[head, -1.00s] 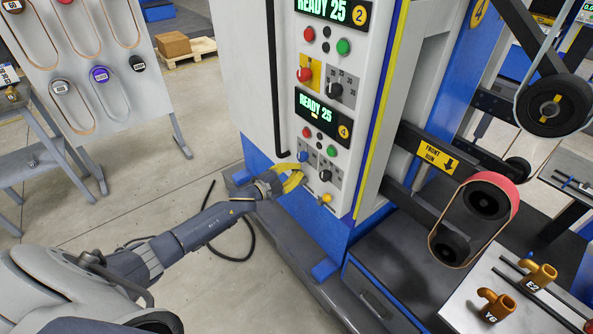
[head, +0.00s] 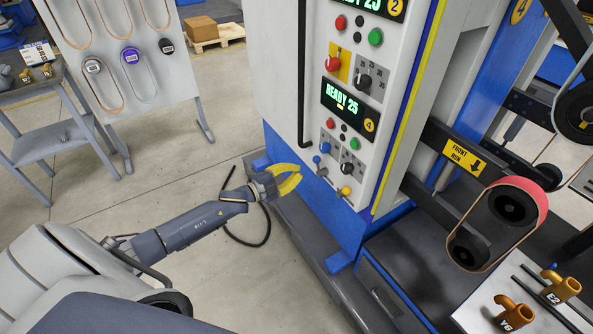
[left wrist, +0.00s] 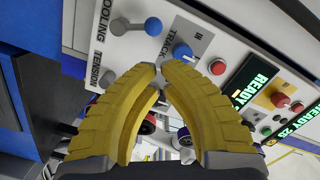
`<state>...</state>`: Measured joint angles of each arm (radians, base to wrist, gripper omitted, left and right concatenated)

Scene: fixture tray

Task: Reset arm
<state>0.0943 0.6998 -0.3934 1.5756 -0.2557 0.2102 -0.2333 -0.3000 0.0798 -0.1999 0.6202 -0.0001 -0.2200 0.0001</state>
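My left gripper (head: 298,176) has yellow ridged fingers curved in toward each other. In the left wrist view its fingertips (left wrist: 160,68) look together, with nothing seen between them. It hangs just left of the lower control panel (head: 340,160) of the grey and blue machine, apart from the knobs. In the left wrist view a blue knob (left wrist: 182,51) lies just beyond the fingertips. My right gripper is not in view.
Lower display (head: 345,103) reads READY 25. A belt sander arm with a red-topped belt (head: 515,190) juts out at right. A belt rack (head: 125,65) stands at upper left. Open floor lies left of the machine.

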